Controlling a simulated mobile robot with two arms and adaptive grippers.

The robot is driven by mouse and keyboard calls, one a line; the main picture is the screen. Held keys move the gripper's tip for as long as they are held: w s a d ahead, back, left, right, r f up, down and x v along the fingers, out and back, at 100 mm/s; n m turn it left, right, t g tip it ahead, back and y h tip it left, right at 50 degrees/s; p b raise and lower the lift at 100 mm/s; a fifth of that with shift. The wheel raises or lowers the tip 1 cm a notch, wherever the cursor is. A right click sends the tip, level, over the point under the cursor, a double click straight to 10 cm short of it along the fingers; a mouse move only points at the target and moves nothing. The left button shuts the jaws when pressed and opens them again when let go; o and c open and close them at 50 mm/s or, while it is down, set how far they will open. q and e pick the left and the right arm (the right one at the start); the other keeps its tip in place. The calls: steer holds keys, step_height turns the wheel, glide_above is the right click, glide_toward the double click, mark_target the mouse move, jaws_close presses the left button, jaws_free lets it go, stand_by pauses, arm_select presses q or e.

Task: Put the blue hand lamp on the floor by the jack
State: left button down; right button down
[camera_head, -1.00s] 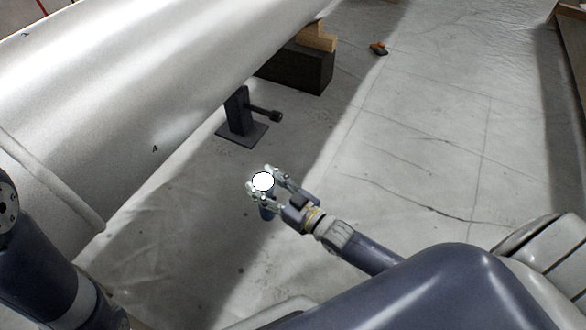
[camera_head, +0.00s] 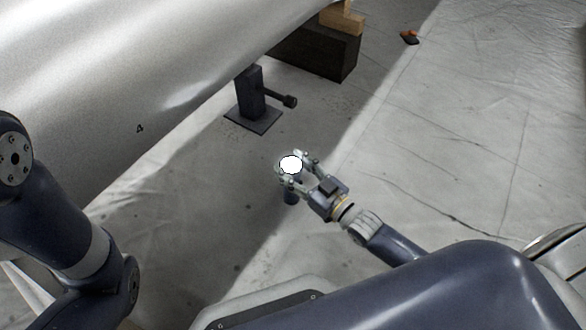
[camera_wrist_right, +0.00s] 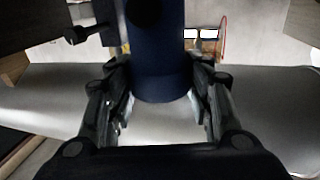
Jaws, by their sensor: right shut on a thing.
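The blue hand lamp (camera_head: 291,195) is in my right gripper (camera_head: 297,170), its bright white lit end facing up in the head view. In the right wrist view the dark blue lamp body (camera_wrist_right: 160,65) stands between the two fingers of the right gripper (camera_wrist_right: 163,105), which is shut on it. The dark jack (camera_head: 251,95) stands on its square base plate on the floor, up and left of the lamp in the head view. It partly shows in the right wrist view (camera_wrist_right: 92,33). My left arm is at the left of the head view, but its gripper is not in view.
A large silver cylinder (camera_head: 130,70) lies across the upper left, above the jack. Dark and wooden blocks (camera_head: 315,52) stand behind the jack. The sheeted floor (camera_head: 440,140) right of the jack is clear.

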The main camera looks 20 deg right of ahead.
steer(key=shift+r, duration=0.15)
steer(key=c, duration=0.8)
jaws_free()
steer(key=shift+o, duration=0.2)
steer(key=p+v, duration=0.6)
steer(key=v, duration=0.6)
